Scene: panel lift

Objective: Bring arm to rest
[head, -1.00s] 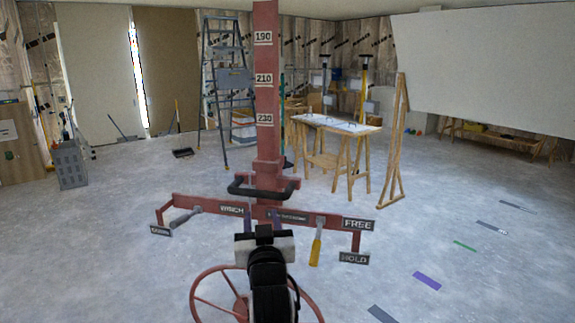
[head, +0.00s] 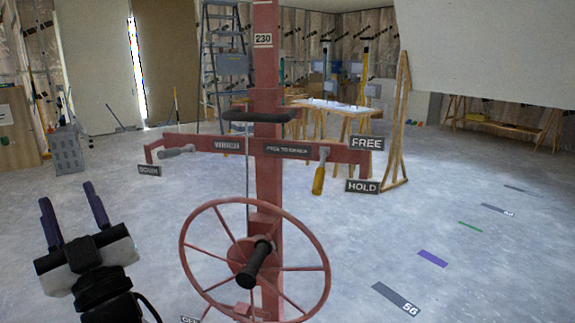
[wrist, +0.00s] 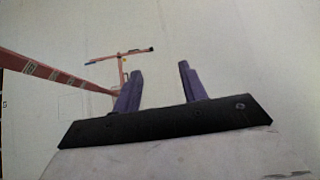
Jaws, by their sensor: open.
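My gripper (head: 75,212) is at the lower left of the head view, its two purple fingers spread apart and pointing up. It is empty and stands left of the red panel lift (head: 266,190), touching nothing. In the wrist view my gripper (wrist: 158,85) also shows open, with a pale surface behind it and part of the lift's red mast (wrist: 40,72) at the left. The lift's red handwheel (head: 213,293) with its black knob (head: 257,263) stands clear to the right of my gripper.
A trestle table (head: 340,108), a ladder (head: 222,65) and a wooden frame (head: 398,130) stand behind.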

